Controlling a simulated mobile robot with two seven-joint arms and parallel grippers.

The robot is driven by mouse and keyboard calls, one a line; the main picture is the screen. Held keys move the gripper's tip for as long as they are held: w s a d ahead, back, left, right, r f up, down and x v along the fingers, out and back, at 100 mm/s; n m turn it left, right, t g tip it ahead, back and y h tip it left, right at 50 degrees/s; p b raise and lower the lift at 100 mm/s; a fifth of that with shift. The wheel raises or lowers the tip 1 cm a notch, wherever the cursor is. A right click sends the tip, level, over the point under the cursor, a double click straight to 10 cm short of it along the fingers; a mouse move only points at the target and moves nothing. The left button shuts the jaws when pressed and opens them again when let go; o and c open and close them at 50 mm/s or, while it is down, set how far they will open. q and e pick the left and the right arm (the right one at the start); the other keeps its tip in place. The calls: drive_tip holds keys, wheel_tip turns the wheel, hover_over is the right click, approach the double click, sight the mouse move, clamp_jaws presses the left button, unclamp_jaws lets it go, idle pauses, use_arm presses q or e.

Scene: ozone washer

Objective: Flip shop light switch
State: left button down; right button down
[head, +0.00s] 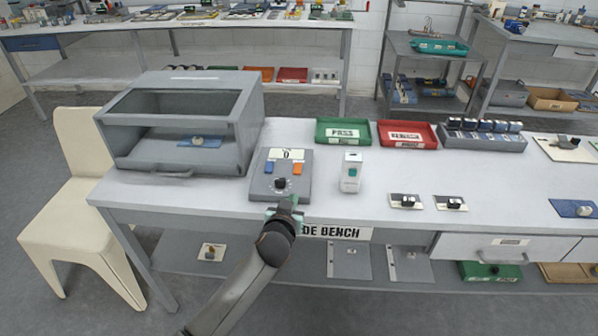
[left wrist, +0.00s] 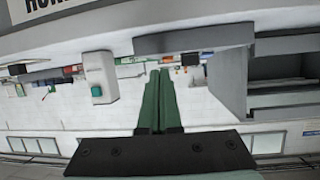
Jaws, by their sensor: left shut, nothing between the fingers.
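A small white box with a green button (head: 351,172) stands upright on the bench. It looks like a switch, but I cannot read a label that names it the shop light switch. It also shows in the left wrist view (left wrist: 97,88), left of the fingers and apart from them. My left gripper (head: 287,204) is at the bench's front edge, just in front of the grey control box (head: 262,182) and left of the white box. Its green fingers are shut and empty in the left wrist view (left wrist: 159,72). My right gripper is not in view.
A grey open-fronted cabinet (head: 185,120) stands on the bench's left. A green tray (head: 342,141) and a red tray (head: 407,145) lie behind the white box. Small black-knobbed parts (head: 405,201) lie to its right. The bench top (head: 330,205) before the white box is clear.

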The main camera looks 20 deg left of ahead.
use_arm(q)
drive_tip(key=shift+n+t+y, duration=0.5)
drive_tip(key=shift+n+y, duration=0.2)
drive_tip(key=shift+y, duration=0.1)
drive_tip(key=w+r, duration=0.2)
drive_tip(key=r, duration=0.1)
drive_tip(key=w+a+r, duration=0.1)
drive_tip(key=w+r, duration=0.1)
drive_tip(key=r, duration=0.1)
drive_tip(key=shift+w+a+b, duration=0.15)
drive_tip(key=shift+w+b, duration=0.25)
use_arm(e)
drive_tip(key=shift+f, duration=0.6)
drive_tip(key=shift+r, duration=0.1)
